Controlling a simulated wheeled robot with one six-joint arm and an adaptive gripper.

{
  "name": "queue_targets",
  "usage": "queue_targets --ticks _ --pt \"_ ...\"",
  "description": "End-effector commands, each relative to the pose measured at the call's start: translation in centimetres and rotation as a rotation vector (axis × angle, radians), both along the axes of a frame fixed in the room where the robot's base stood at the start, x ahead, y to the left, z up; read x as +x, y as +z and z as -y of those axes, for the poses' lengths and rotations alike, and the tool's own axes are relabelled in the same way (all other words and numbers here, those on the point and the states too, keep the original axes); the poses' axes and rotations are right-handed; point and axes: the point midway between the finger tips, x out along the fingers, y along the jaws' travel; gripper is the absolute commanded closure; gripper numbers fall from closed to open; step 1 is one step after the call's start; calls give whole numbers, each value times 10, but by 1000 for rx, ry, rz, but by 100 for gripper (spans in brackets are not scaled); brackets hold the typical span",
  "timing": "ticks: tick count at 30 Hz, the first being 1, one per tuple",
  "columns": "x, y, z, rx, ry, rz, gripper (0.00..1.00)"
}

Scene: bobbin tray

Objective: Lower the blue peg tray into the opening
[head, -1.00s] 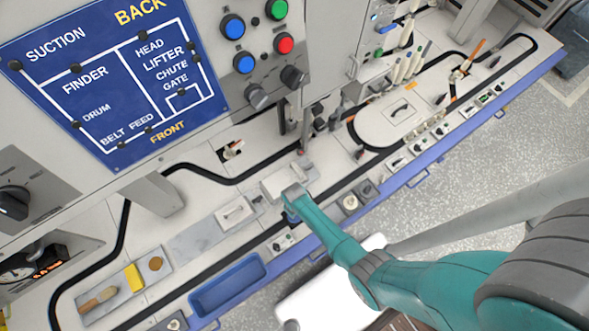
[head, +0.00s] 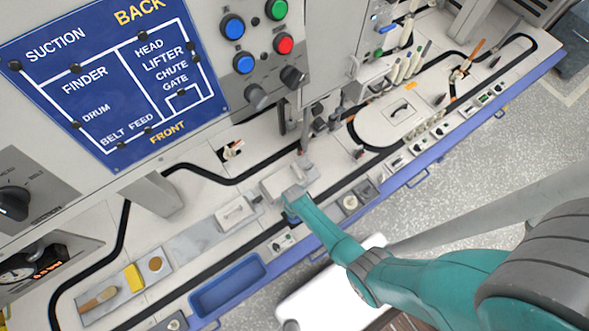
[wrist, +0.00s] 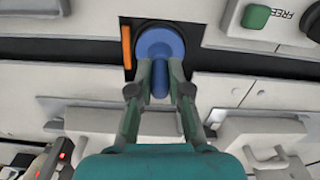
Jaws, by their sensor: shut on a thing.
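The blue peg tray (wrist: 160,42) shows in the wrist view as a round blue disc with a blue grip standing toward me. My gripper (wrist: 160,74) is shut on that grip, one finger on each side. Behind the tray is a dark square recess (wrist: 126,74) in the pale deck, which looks like the opening. The tray covers most of it, and I cannot tell whether the tray is above it or inside it. In the head view my gripper (head: 291,205) is low over the deck, and its arm hides most of the tray.
A green button (wrist: 256,17) is at upper right. Raised pale handles stand close by on the deck. In the head view, a blue bin (head: 228,287) sits at the front edge, left of my arm.

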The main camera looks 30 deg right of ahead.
Motion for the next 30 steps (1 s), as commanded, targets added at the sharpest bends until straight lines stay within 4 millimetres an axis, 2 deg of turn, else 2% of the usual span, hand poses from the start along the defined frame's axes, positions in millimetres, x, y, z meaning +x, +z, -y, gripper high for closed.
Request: queue_targets --ticks 16,30 --pt "0 0 0 0 0 0 100" --pt "1 -8 0 0 0 0 100"
